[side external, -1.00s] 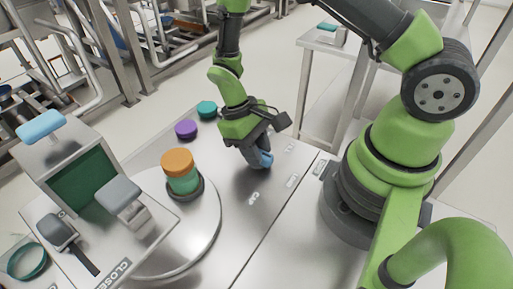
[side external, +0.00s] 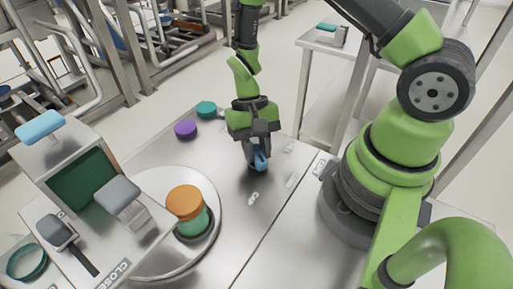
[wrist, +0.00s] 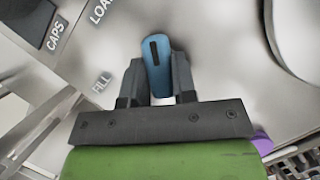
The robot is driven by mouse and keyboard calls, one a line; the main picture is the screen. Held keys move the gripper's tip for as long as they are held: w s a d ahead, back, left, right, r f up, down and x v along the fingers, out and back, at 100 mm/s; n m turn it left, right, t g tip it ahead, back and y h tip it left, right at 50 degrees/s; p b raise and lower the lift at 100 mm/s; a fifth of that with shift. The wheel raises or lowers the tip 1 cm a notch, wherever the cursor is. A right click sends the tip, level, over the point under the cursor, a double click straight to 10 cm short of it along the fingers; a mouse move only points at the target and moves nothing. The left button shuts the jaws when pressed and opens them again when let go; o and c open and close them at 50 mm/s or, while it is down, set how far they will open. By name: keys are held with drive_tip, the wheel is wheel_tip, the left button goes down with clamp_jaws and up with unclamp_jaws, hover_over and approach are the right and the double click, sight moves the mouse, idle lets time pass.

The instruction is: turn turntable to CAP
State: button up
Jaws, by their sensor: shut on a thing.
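The turntable (side external: 150,256) is a round metal disc at the lower left of the side view; its pale edge also shows at the top right of the wrist view (wrist: 299,40). A teal jar with an orange lid (side external: 185,203) stands upright on it, in a dark ring. My gripper (side external: 258,163) is shut on a blue handle (wrist: 157,66) on the metal table, right of the turntable. The handle has a dark line on its top and sits between the two dark fingers. A "FILL" label (wrist: 102,82) lies beside it in the wrist view.
A purple lid (side external: 186,129) and a teal lid (side external: 206,108) lie behind the turntable. A metal box with blue and grey handles (side external: 75,180) stands at the left, overhanging the turntable. A "CAPS" label (wrist: 56,36) shows in the wrist view.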

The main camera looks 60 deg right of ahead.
drive_tip(key=m+t, duration=0.1)
drive_tip(key=m, duration=0.1)
drive_tip(key=m+y, duration=0.1)
drive_tip(key=m, duration=0.2)
drive_tip(key=shift+d+t, duration=0.1)
drive_tip(key=shift+t, duration=0.3)
drive_tip(key=shift+m, duration=0.5)
drive_tip(key=o, duration=0.9)
drive_tip(key=shift+r, duration=0.1)
drive_tip(key=v, duration=0.9)
drive_tip(key=shift+d+r, duration=0.25)
drive_tip(key=shift+r, duration=0.1)
